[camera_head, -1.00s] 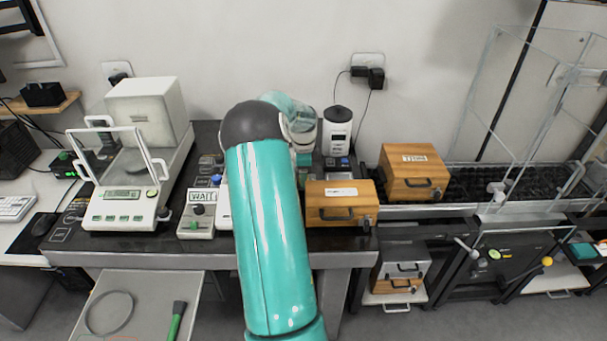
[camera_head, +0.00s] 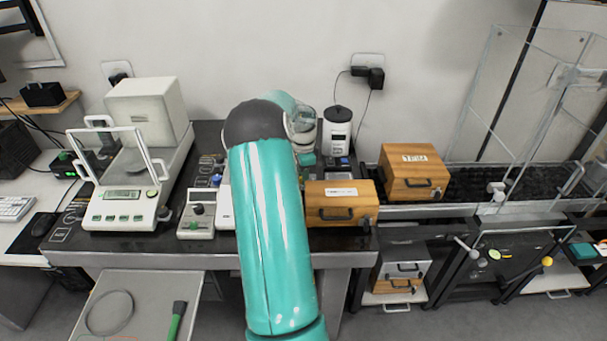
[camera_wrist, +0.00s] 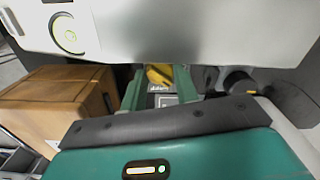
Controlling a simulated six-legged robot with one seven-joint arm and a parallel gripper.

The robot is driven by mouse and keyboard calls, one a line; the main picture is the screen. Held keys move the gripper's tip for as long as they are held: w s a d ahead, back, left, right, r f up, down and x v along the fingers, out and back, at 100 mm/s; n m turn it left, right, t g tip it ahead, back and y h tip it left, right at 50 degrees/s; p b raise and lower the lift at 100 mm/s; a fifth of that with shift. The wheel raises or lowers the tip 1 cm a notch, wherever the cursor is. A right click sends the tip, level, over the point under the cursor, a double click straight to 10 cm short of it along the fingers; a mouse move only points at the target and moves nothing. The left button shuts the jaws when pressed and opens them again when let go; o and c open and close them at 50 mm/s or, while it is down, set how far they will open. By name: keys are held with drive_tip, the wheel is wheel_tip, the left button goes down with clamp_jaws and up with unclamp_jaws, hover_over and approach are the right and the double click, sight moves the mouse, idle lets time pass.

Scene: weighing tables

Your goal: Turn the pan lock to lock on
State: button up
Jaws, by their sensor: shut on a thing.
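My gripper (camera_wrist: 158,88) shows in the wrist view with its two green fingers close together. It is shut on a yellow knob (camera_wrist: 160,75), seen between the fingertips. A small labelled plate (camera_wrist: 162,90) shows just below the knob. I take the knob to be the pan lock, but its marks are too small to read, so I cannot tell its setting. In the head view my teal arm hides the gripper and the knob.
A balance (camera_head: 123,207) with a raised clear frame stands at the left. A small control box (camera_head: 197,217) is beside it. Wooden boxes (camera_head: 340,212) (camera_head: 412,185) and a white canister (camera_head: 337,130) stand right of my arm. A tray (camera_head: 185,283) lies in front.

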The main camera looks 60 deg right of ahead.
drive_tip(key=o, duration=1)
wheel_tip(320, 180, up, 14)
drive_tip(key=shift+f, duration=0.1)
drive_tip(key=shift+c, duration=0.5)
